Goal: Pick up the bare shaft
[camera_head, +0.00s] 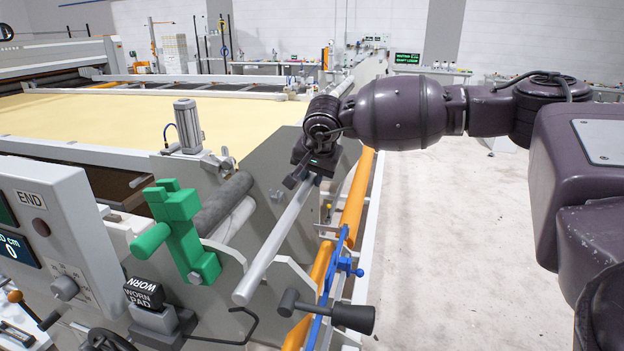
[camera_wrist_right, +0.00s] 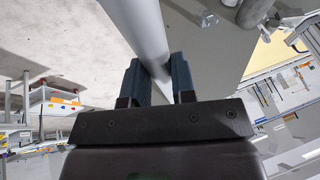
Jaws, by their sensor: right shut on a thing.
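The bare shaft (camera_head: 272,246) is a plain light-grey rod running diagonally in the head view, its near end close to the grey side plate. My right gripper (camera_head: 304,178) is shut on its far part. In the right wrist view the shaft (camera_wrist_right: 138,28) passes between the two dark fingers (camera_wrist_right: 160,82), which touch it on both sides. I cannot tell whether the shaft touches the brackets below it. My left gripper is not in view.
A green clamp-like block (camera_head: 178,228) and a "WORN PAD" block (camera_head: 146,294) stand left of the shaft. Open floor (camera_head: 440,230) is further right.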

